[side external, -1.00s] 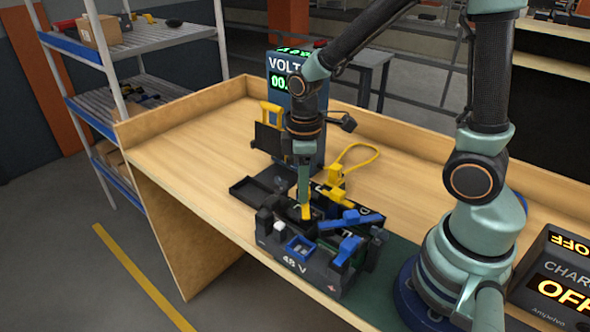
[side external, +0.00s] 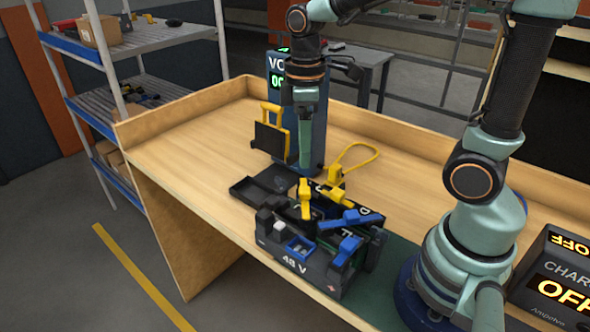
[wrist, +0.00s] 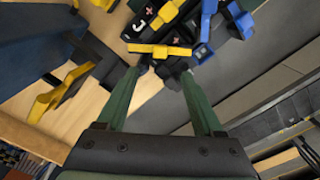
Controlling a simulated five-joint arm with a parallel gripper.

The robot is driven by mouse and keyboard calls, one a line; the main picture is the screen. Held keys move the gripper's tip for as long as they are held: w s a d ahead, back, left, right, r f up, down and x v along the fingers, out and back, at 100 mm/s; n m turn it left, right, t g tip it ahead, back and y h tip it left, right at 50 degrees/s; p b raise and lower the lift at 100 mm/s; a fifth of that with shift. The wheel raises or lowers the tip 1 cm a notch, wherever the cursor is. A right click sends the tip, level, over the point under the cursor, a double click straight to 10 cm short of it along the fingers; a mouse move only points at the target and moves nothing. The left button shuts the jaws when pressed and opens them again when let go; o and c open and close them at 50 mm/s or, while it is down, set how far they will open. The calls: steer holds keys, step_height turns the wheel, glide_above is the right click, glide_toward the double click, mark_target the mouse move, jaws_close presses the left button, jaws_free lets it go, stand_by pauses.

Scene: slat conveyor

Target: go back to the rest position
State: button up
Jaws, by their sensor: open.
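My gripper (side external: 308,168) is above the dark battery box marked 48 V (side external: 325,277) on the bench. In the wrist view its two green fingers (wrist: 165,72) are spread apart with nothing between them. A yellow clip (side external: 305,197) stands on the box below the fingertips; it shows as a yellow bar in the wrist view (wrist: 160,50). Blue clips (side external: 347,251) sit at the right of the box. Part of the box is outside the wrist view.
A voltage display post (side external: 277,78), partly hidden by my arm, stands behind the box. A black tray (side external: 252,191), a yellow-handled black piece (side external: 268,140) and a yellow loop (side external: 360,152) are near. A charger reading OFF (side external: 560,290) is at right. The bench's left part is clear.

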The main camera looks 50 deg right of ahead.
step_height(320, 180, up, 2)
steer(key=shift+r, duration=0.2)
steer(key=s+r+m+t, duration=0.1)
steer(key=m+t, duration=0.1)
steer(key=s+r+m+t, duration=0.1)
steer(key=m, duration=0.2)
steer(key=s+d+m+t, duration=0.1)
steer(key=m+t, duration=0.1)
steer(key=m, duration=0.1)
steer(key=shift+s+r+t, duration=0.2)
steer(key=shift+r+t, duration=0.1)
steer(key=shift+r, duration=0.1)
